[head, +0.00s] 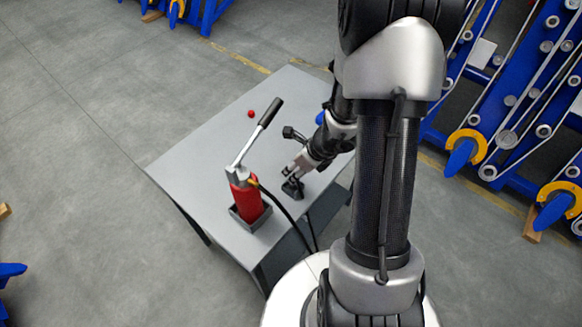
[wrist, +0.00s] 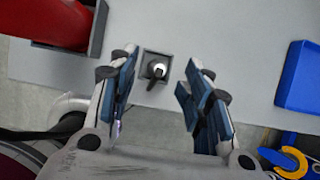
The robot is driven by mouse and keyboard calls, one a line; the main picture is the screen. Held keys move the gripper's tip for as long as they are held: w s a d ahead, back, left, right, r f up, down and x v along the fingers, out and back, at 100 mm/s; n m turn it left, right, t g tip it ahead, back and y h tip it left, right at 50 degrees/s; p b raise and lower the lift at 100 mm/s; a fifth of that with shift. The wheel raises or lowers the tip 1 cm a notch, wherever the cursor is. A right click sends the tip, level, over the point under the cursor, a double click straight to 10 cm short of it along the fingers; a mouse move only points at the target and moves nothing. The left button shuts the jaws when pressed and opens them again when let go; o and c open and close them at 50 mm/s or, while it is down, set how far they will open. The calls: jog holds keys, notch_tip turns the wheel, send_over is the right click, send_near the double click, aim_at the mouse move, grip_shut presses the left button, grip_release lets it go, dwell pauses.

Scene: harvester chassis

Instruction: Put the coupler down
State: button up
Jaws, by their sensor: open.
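The coupler (wrist: 158,69), a small piece with a bright metal end and a dark part, sits in a square grey holder (wrist: 147,54) in the wrist view. My gripper (wrist: 161,57) is open, with one finger on each side of the holder and a clear gap to the coupler. In the head view my gripper (head: 293,170) is low over the table, just above the small dark holder (head: 292,189). The coupler itself is too small to make out there.
The grey table (head: 205,135) carries a red hand pump (head: 247,203) with a raised lever, left of my gripper. A dark hose (head: 283,212) runs from it past the table's near edge. A red ball (head: 250,114) lies farther back. A blue tray (wrist: 300,78) is at the right.

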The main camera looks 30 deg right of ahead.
jog(key=p+v, duration=0.1)
jog(key=v, duration=0.3)
dwell(0.5)
